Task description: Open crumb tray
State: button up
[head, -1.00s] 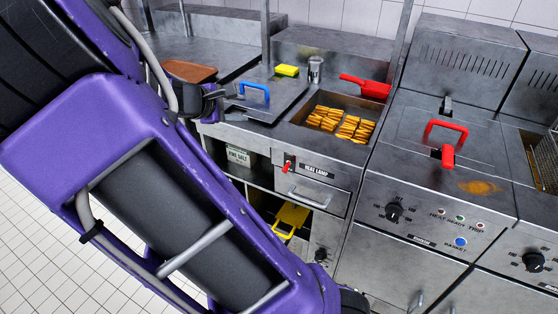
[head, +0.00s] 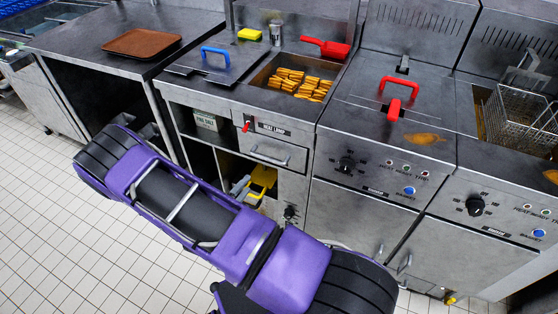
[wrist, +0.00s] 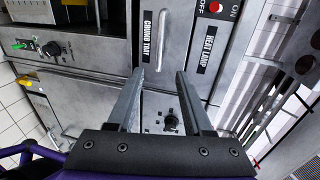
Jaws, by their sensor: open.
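The crumb tray (head: 293,158) is a grey metal drawer below the heat lamp label in the head view; it looks shut. Its label and bar handle (wrist: 177,36) show clearly in the wrist view, at the top middle. My gripper (wrist: 159,72) is open and empty in the wrist view. Its two fingers point toward the drawer, with the tips just short of the handle's near end in the picture; they do not visibly touch it. In the head view I cannot make out the fingers clearly; my purple arm crosses the front of the counter.
A red switch (head: 246,127) sits beside the heat lamp label (head: 272,130). A yellow-handled item (head: 262,182) is on the shelf below. Fries fill the bin (head: 258,80) above. A fryer with a red handle (head: 400,84) stands at right. Tiled floor is open at left.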

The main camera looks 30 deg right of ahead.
aim_at(268, 159)
jog(key=x, duration=1.7)
jog(key=shift+w+d, duration=0.1)
jog(key=shift+d, duration=0.05)
grip_shut()
dwell(0.8)
